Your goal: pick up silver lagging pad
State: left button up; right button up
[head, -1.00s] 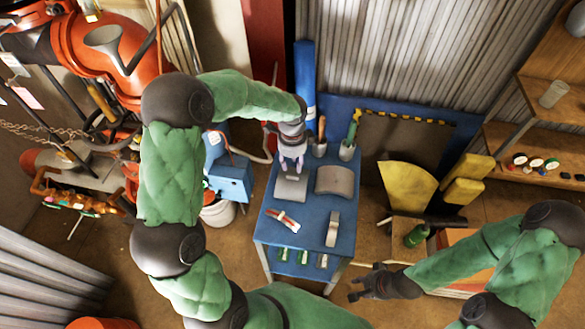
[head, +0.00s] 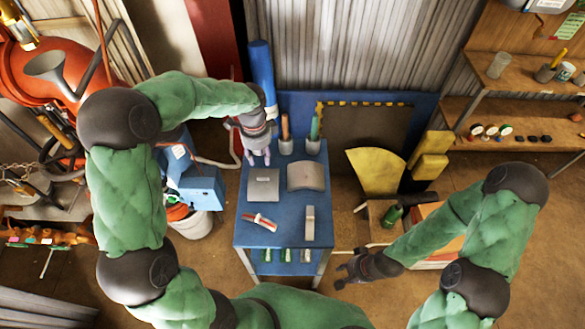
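On the blue workbench (head: 281,207) lie two grey-silver pieces side by side. The flat one (head: 263,186) is on the left and the curved one (head: 306,176) on the right. A narrower light grey piece (head: 310,222) lies in front of them. I cannot tell for sure which is the silver lagging pad. My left gripper (head: 259,158) points down at the far edge of the flat left piece. Its two pale fingers are apart with nothing visible between them. My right gripper (head: 347,272) hangs right of the bench's front, away from the pieces; its fingers look spread and empty.
A red-and-white tool (head: 260,221) lies at the bench's front left. Tool cups (head: 313,146) and a blue roll (head: 262,75) stand behind. A blue machine (head: 195,185) is left of the bench. A yellow sheet (head: 376,172) and a crate stand right.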

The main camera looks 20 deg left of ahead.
aim_at(301, 174)
jog(key=j+z, duration=0.25)
jog(key=z, duration=0.15)
jog(key=k+j+z, duration=0.2)
jog(key=z, duration=0.2)
jog(key=k+j+z, duration=0.1)
jog(key=z, duration=0.25)
